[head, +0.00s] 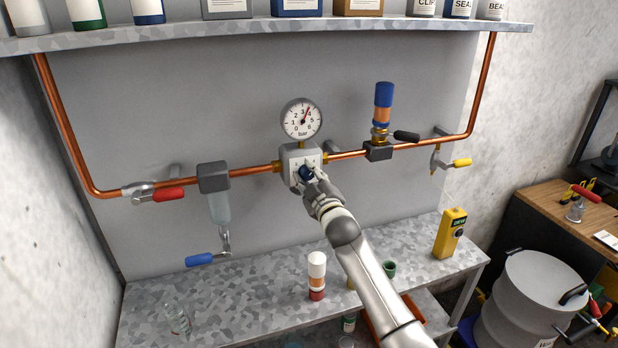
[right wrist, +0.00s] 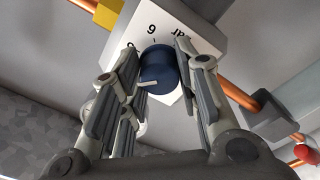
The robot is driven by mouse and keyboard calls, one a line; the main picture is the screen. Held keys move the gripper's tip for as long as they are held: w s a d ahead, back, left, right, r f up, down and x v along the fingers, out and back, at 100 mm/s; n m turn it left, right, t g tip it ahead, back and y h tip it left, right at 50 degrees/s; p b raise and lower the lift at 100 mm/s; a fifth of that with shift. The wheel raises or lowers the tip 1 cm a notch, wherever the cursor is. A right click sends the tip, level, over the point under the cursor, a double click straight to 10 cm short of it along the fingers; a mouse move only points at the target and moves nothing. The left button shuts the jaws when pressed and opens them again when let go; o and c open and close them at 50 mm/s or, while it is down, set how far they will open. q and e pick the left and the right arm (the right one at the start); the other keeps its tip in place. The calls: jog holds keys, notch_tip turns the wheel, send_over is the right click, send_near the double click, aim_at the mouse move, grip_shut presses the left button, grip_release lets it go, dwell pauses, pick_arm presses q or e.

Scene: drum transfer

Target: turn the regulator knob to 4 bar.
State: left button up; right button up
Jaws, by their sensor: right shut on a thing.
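The dark blue regulator knob (head: 305,173) sits on the front of the pale regulator block (head: 288,158) on the copper pipe. My right gripper (head: 311,180) is shut on the knob, and its fingers partly hide it in the head view. In the right wrist view the knob (right wrist: 158,67) lies between the two fingers, with a pale pointer mark on it and printed numbers on the plate behind. The round pressure gauge (head: 301,119) stands above the block. Its red needle points up and right, around 3 to 4; the exact reading is hard to tell. My left gripper is not in view.
A filter (head: 216,195) hangs left of the regulator, with a red-handled valve (head: 167,194) further left.

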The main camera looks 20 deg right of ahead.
jog(key=shift+f, duration=0.15)
jog(key=o, duration=1)
jog(key=s, duration=1.2)
jog(key=shift+d+f, duration=0.2)
jog(key=shift+f, duration=0.05)
